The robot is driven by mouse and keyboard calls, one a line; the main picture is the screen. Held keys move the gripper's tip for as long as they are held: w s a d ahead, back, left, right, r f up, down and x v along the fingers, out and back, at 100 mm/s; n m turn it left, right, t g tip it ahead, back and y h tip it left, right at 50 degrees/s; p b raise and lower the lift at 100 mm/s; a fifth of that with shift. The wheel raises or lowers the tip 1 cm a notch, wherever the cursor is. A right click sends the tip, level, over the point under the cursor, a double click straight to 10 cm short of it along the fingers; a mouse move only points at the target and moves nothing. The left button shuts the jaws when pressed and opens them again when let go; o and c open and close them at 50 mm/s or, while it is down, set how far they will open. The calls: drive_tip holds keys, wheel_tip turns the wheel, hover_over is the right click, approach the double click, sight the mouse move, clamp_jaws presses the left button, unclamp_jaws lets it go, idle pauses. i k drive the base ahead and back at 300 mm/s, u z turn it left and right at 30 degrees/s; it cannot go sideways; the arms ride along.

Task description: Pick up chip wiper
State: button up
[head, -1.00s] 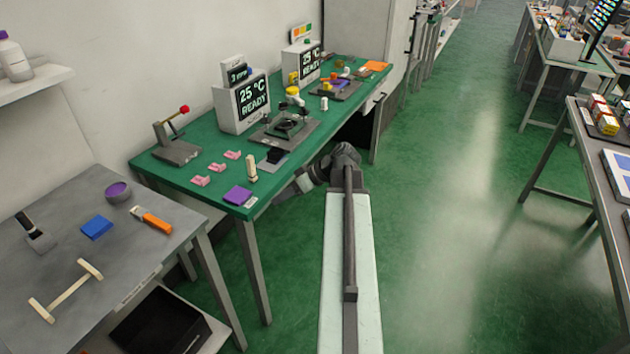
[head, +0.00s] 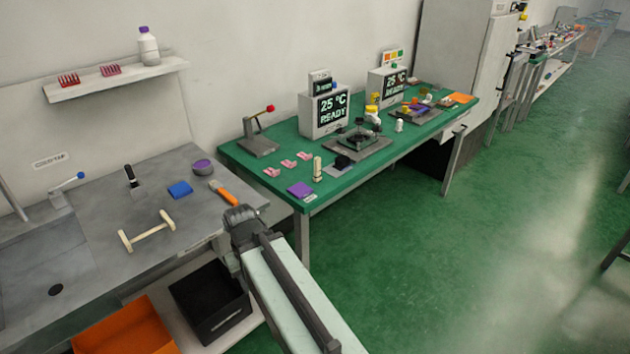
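A tool with an upright black handle and a flat base (head: 132,178) stands on the grey bench (head: 75,240) at left. It looks most like the chip wiper, but I cannot be certain. A cream bar with a crosspiece at each end (head: 147,231) lies nearer the bench's front. An orange-handled tool (head: 223,192) lies near the right end, beside a blue block (head: 180,189) and a purple-topped round pot (head: 202,166). My arm reaches up from the bottom to a dark joint in front of the bench's right end. My gripper's fingers do not show.
The green table (head: 350,181) adjoins on the right, with pink clips, a purple pad and two display units. A black bin (head: 210,300) and an orange bin (head: 125,330) sit below the grey bench. A blue-tipped lever (head: 68,188) stands at left.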

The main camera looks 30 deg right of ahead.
sight(318, 176)
drive_tip(key=u, duration=3.25)
drive_tip(key=k, duration=1.95)
drive_tip(key=z, duration=1.25)
drive_tip(key=i, duration=1)
drive_tip(key=u, duration=0.1)
